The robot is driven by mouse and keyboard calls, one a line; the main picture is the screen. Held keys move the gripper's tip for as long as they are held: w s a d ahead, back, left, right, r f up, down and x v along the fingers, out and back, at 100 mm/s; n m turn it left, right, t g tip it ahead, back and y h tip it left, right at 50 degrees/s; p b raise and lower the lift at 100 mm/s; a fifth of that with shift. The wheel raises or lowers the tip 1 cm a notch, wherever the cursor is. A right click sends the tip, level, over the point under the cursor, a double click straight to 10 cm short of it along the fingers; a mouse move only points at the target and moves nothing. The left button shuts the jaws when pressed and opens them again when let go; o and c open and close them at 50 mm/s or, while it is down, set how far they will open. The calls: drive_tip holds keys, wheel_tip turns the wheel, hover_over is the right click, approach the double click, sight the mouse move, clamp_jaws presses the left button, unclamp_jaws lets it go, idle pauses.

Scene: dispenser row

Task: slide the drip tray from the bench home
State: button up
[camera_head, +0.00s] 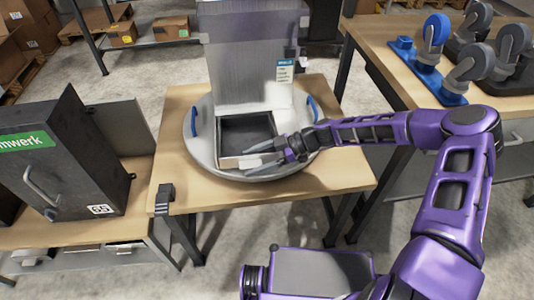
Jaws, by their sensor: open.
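A tall brushed-metal dispenser (240,60) stands on a round grey turntable (205,165) with blue handles on the middle bench. At its foot is the drip tray (245,131), a dark square shallow tray with a pale front edge. It juts toward me from below the dispenser's upright body. My gripper (254,156) is at the tray's front right, with its fingers open and pointing left along the pale front. I cannot tell whether the fingers touch the tray. The fingers and wrist hide part of its front right corner.
A dark cabinet (62,150) with an open door stands on the left bench. Casters, some on a blue base (440,82), stand on the right bench. A small dark block (165,198) sits at the middle bench's front left corner. The bench's front right is clear.

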drive_tip(key=v, duration=1.7)
drive_tip(key=shift+p, duration=0.4)
drive_tip(key=shift+r, duration=0.1)
